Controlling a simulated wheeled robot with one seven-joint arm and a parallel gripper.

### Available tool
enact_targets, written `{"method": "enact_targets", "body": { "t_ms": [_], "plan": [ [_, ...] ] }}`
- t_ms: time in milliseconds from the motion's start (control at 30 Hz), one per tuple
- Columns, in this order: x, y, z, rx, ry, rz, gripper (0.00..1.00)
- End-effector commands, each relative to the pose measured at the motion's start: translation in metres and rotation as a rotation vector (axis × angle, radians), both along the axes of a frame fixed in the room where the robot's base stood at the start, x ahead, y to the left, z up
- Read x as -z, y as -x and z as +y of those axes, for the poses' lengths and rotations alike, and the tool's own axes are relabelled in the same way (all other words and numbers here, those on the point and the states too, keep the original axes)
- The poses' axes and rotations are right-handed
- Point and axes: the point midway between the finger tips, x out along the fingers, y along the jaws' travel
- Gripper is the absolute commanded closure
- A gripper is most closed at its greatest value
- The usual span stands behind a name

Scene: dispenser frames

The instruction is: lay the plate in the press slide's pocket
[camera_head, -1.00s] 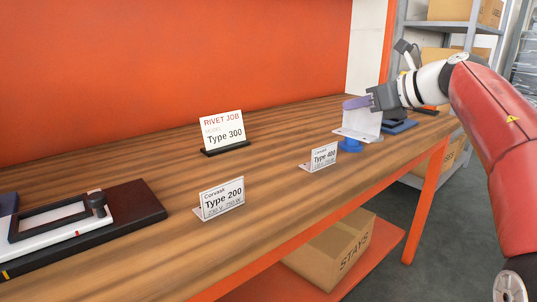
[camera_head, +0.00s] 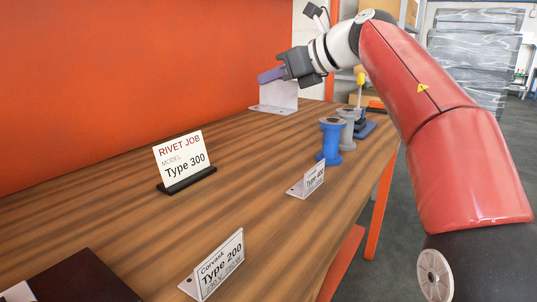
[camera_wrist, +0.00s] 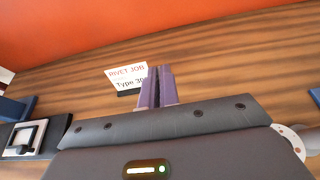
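A white bent plate or stand (camera_head: 280,97) is at the back of the bench, just below my gripper; any print on it cannot be read. Other plates stand on the bench: Type 200 (camera_head: 219,266) in front and Type 400 (camera_head: 309,180) to its right. My gripper (camera_head: 266,76) is held above the bench, its purple fingers pointing left. In the wrist view the fingers (camera_wrist: 157,88) are together with nothing visible between them. The press slide's black frame and white pocket (camera_wrist: 25,138) show at the left of the wrist view.
A RIVET JOB card reading Type 300 (camera_head: 182,161) stands mid-bench in a black foot. A blue spool (camera_head: 329,142) and a grey spool (camera_head: 349,126) stand near the right edge, with a yellow-topped tool (camera_head: 361,95) behind.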

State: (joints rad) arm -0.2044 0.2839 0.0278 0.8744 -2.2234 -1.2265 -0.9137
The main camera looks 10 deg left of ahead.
Motion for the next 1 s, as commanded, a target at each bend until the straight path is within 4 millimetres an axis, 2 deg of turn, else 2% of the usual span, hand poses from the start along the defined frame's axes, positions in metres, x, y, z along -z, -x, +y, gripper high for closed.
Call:
{"method": "enact_targets", "body": {
  "t_ms": [400,500,667,900,1000],
  "plan": [
    [0.093,0.000,0.000,0.002,0.000,0.004,1.00],
    [0.111,0.000,-0.001,0.002,0.001,0.003,1.00],
    [0.124,0.000,0.000,0.001,0.000,0.001,1.00],
    [0.156,0.000,0.000,0.001,0.000,0.003,1.00],
    [0.162,0.000,0.000,0.000,0.001,0.000,1.00]
  ]
}}
